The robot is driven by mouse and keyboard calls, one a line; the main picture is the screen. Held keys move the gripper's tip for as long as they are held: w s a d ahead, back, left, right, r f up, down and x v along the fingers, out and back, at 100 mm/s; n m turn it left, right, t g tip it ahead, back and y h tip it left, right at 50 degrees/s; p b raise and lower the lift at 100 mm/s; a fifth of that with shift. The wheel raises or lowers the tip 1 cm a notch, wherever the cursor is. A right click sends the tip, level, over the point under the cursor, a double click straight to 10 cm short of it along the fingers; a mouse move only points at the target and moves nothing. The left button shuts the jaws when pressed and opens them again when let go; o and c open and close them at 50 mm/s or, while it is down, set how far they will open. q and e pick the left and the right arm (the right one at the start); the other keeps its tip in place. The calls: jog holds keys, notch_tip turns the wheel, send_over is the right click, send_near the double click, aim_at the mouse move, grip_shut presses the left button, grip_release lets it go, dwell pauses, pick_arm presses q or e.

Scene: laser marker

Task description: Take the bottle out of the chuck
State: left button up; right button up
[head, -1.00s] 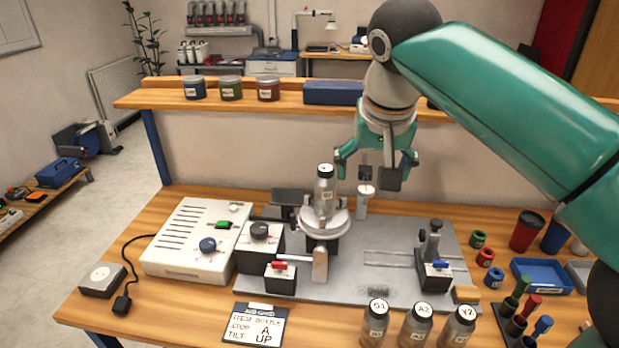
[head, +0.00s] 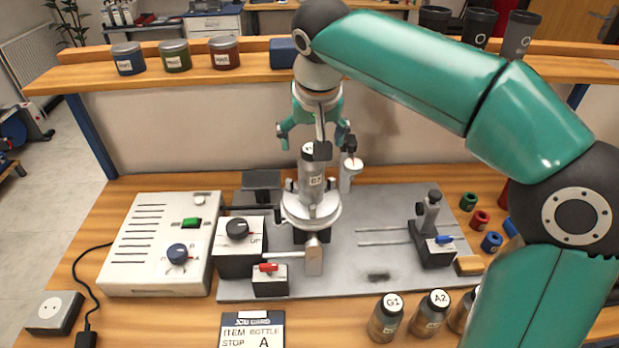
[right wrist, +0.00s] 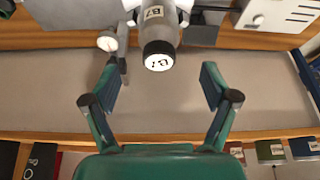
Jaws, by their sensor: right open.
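The grey bottle (head: 311,180) stands upright in the round metal chuck (head: 297,212) on the grey plate. In the right wrist view the bottle (right wrist: 160,35) shows its dark cap marked "B7". My right gripper (head: 315,140) is above and around the top of the bottle in the head view, one finger partly in front of it. In the right wrist view its fingers (right wrist: 160,88) are spread wide, with the bottle cap ahead of the gap and apart from both fingers. The bottle's lower end is hidden in the chuck. My left gripper does not show.
A white-topped post (head: 350,172) stands close right of the bottle. A control box (head: 125,270) is at left, a stop block (head: 432,245) at right. Several labelled bottles (head: 386,318) stand in front. The shelf (head: 80,78) behind carries jars. The plate's right middle is clear.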

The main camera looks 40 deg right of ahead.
aim_at(310, 160)
jog(key=x, duration=0.8)
jog(key=shift+w+d, duration=0.1)
jog(key=c, duration=1.4)
